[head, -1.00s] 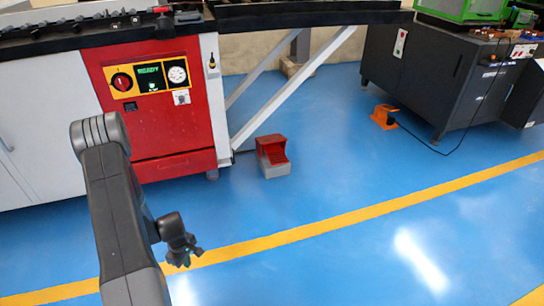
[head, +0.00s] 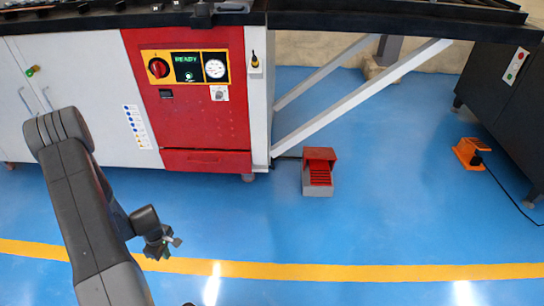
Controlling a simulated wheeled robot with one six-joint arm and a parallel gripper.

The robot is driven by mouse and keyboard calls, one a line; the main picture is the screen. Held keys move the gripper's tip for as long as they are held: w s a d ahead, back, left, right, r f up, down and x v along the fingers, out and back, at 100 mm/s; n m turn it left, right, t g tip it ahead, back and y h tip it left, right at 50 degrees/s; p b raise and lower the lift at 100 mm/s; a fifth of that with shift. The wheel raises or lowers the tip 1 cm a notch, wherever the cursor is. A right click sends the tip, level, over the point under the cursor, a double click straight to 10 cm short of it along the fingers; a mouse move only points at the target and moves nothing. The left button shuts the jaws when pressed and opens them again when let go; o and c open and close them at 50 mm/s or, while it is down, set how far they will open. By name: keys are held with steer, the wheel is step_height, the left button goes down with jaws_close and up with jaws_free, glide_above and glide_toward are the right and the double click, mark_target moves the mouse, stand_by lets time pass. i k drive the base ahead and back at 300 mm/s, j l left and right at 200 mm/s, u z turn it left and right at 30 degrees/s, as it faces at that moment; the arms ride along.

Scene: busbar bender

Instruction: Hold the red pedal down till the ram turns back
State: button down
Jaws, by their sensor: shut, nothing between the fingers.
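The red pedal (head: 319,173) sits in a grey-based housing with a red hood on the blue floor, right of the machine's red cabinet. Its ribbed red tread shows under the hood and faces me. My gripper (head: 172,243) is at lower left, small and dark, above the floor near the yellow line. It is well apart from the pedal, to the left of it and closer to me. Its fingers look shut and empty.
The machine's red panel (head: 188,100) reads READY. A white diagonal brace (head: 362,95) runs above and behind the pedal. An orange foot pedal (head: 469,153) with a black cable lies at right by a dark cabinet (head: 496,85). The blue floor before the red pedal is clear.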

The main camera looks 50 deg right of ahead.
mark_target(320, 175)
steer(key=k+l, duration=0.1)
steer(key=l, duration=0.45)
steer(key=k+l+u, duration=0.1)
steer(key=l, duration=0.45)
steer(key=k+l, duration=0.15)
steer(key=l, duration=0.35)
steer(key=k+l+u, duration=0.1)
steer(key=l, duration=0.45)
steer(key=k+l, duration=0.15)
steer(key=l, duration=0.4)
steer(key=k+l+u, duration=0.1)
steer(key=l, duration=0.4)
steer(key=k+l, duration=0.2)
steer(key=l, duration=0.3)
steer(key=k+l, duration=0.2)
steer(key=l, duration=0.35)
steer(key=i+j, duration=0.15)
steer(key=i+u, duration=0.05)
